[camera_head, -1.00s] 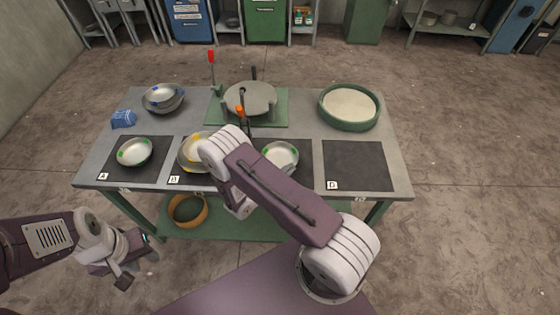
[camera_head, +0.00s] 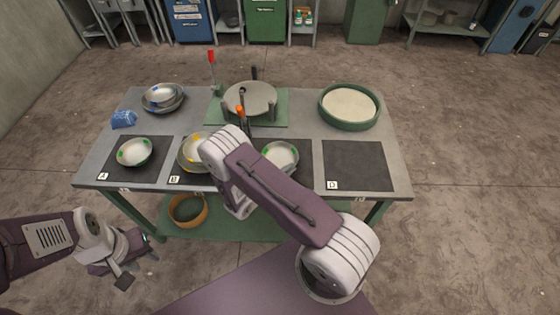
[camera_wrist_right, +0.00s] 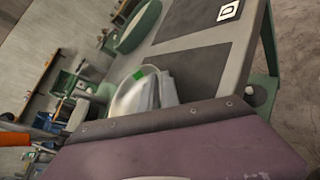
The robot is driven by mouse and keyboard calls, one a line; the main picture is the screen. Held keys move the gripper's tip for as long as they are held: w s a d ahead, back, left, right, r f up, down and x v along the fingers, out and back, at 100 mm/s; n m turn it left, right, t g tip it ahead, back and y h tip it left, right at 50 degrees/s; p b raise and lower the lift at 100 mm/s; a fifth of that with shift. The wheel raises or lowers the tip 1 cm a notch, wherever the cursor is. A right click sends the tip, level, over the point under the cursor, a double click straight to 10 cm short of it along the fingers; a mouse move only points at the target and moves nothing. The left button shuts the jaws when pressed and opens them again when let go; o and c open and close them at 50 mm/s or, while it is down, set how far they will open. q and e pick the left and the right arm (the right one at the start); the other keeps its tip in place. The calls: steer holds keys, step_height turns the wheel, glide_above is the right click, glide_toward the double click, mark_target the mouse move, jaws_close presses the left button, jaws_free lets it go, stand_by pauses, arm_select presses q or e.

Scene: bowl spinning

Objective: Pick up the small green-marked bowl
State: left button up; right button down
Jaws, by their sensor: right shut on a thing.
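Two green-marked pale bowls show in the head view. One bowl (camera_head: 133,152) sits on the dark mat labelled A. The other bowl (camera_head: 281,155) is at the mat right of the middle, partly hidden by my right arm; it also shows in the right wrist view (camera_wrist_right: 124,101) with a green mark facing up. My right gripper (camera_wrist_right: 158,91) is shut on this second bowl's rim. My left gripper (camera_head: 133,262) is open and empty, below and in front of the table's left corner.
A yellow-marked bowl (camera_head: 190,152) sits on mat B, beside my right arm. Stacked blue-marked bowls (camera_head: 162,98), a blue cloth (camera_head: 123,119), a round wheel (camera_head: 250,98) with upright tools and a green-rimmed round tray (camera_head: 348,124) stand behind. Mat D (camera_head: 357,165) is empty.

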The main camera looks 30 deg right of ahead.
mark_target(288, 163)
steer(key=shift+r, duration=0.1)
stand_by(0.3)
steer(key=shift+r, duration=0.35)
step_height(288, 163, up, 3)
steer(key=shift+w+f, duration=0.1)
steer(key=shift+w, duration=0.05)
steer(key=s+r+p, duration=0.1)
steer(key=s+r, duration=0.6)
steer(key=s, duration=0.5)
steer(key=shift+r, duration=0.15)
steer(key=shift+w, duration=0.1)
